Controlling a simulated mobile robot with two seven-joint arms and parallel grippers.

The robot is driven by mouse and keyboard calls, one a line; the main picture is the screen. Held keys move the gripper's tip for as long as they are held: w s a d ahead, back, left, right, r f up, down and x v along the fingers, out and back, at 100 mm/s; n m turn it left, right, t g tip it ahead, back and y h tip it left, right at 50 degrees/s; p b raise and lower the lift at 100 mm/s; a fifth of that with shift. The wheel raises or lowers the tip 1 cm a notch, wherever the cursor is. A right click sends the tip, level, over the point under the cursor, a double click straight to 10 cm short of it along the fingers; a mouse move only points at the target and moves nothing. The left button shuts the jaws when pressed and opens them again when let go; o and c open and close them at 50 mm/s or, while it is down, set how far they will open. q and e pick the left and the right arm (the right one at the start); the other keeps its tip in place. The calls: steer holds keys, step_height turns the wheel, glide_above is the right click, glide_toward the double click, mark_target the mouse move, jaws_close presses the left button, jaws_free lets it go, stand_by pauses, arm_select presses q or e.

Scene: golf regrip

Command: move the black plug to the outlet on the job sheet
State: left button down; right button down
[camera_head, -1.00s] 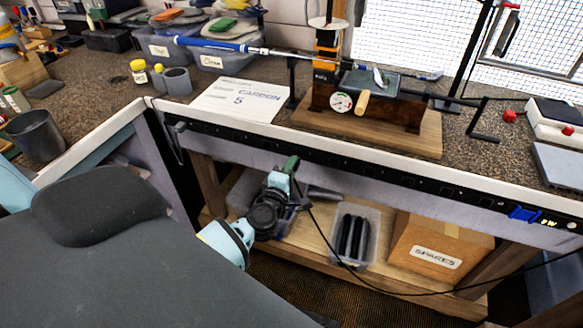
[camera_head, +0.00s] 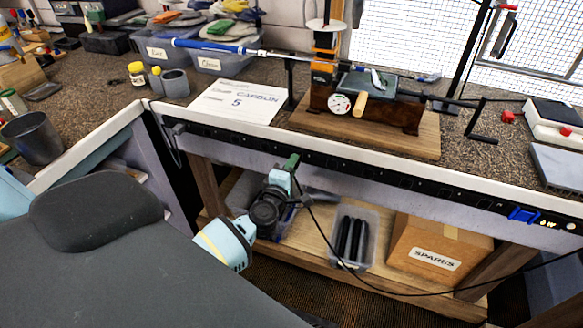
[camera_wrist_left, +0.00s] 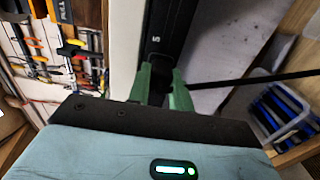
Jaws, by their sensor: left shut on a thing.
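In the left wrist view the fingertips (camera_wrist_left: 165,85) are at the dark strip (camera_wrist_left: 170,30), just below a small mark that looks like 5, and the cord (camera_wrist_left: 255,78) runs right. I cannot tell whether the plug is seated. My right gripper is out of view.
A blue plug (camera_head: 524,214) sits at the strip's right end. Above the strip stands a clamp rig on a wooden board (camera_head: 425,145), holding a shaft with a blue grip (camera_head: 205,45). Below are a clear bin (camera_head: 368,222) and a SPARES box (camera_head: 438,240).

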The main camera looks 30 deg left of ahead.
arm_select(q)
steer(key=shift+w+a, duration=0.1)
steer(key=shift+w, duration=0.35)
steer(key=c, duration=1.2)
jaws_free()
steer(key=p+v, duration=0.1)
steer(key=v, duration=0.6)
steer(key=shift+s, duration=0.4)
steer(key=shift+d, duration=0.2)
